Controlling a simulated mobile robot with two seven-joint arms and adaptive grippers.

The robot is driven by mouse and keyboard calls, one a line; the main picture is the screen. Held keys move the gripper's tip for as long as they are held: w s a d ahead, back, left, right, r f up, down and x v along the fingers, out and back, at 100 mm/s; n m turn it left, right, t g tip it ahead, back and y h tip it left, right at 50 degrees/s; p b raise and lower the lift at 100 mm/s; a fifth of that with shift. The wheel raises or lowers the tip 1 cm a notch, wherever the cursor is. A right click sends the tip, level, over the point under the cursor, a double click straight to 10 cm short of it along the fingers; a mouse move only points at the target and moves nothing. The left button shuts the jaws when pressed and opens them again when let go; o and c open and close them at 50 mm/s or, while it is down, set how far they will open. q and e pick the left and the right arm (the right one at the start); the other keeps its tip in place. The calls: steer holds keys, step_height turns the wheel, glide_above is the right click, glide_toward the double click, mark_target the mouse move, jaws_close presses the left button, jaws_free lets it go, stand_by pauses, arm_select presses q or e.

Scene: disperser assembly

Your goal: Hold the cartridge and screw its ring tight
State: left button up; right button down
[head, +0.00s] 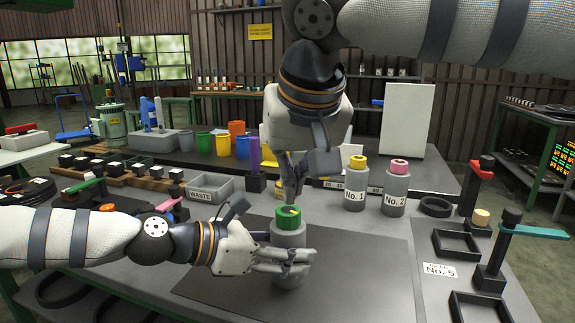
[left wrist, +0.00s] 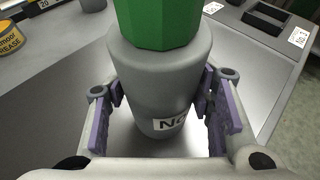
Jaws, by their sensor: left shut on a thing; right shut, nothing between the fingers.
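The grey cartridge (head: 289,238) stands upright over the dark mat, with its green ring (head: 287,217) on top. In the left wrist view the cartridge (left wrist: 160,75) fills the middle, the green ring (left wrist: 155,22) is cut off by the top edge, and a label is partly hidden. My left gripper (head: 284,262) is shut around the cartridge body; its fingers press both sides in the left wrist view (left wrist: 158,103). My right gripper (head: 293,194) points down just above the ring, shut and empty. I cannot tell whether its tips touch the ring.
Bottles No. 1 (head: 355,189) and No. 2 (head: 395,193) stand to the right behind the cartridge. A grey waste bin (head: 209,191) is at the left. Clamp stands and black trays (head: 457,243) fill the right side. The mat (head: 350,285) is bare in front.

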stand_by(0.3)
arm_select(q)
steer(key=o, duration=1.7)
steer(key=shift+a, duration=0.1)
